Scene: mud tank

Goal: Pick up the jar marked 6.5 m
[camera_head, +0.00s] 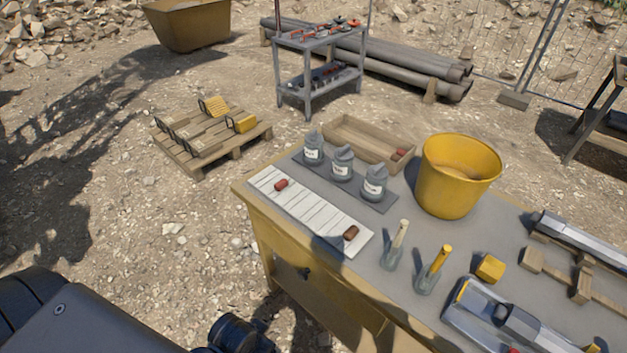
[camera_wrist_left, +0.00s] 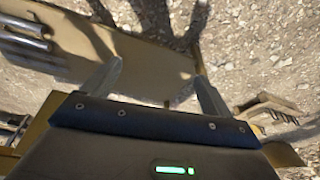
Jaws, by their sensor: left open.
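Three grey jars with white labels stand in a row on a dark mat (camera_head: 384,204) on the table: a left jar (camera_head: 313,150), a middle jar (camera_head: 342,164) and a right jar (camera_head: 374,184). The label writing is too small to read, so I cannot tell which is marked 6.5 m. In the left wrist view my left gripper (camera_wrist_left: 158,72) is open, its two fingers wide apart with nothing between them. No jar can be made out in that view. My right gripper is not in view.
A white slatted board (camera_head: 310,212) lies before the jars, with a red piece (camera_head: 281,185) and a brown piece (camera_head: 351,233) on it. A wooden tray (camera_head: 345,140) is behind them. A yellow bucket (camera_head: 450,195) and two upright-handled tools (camera_head: 395,246) stand to the right.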

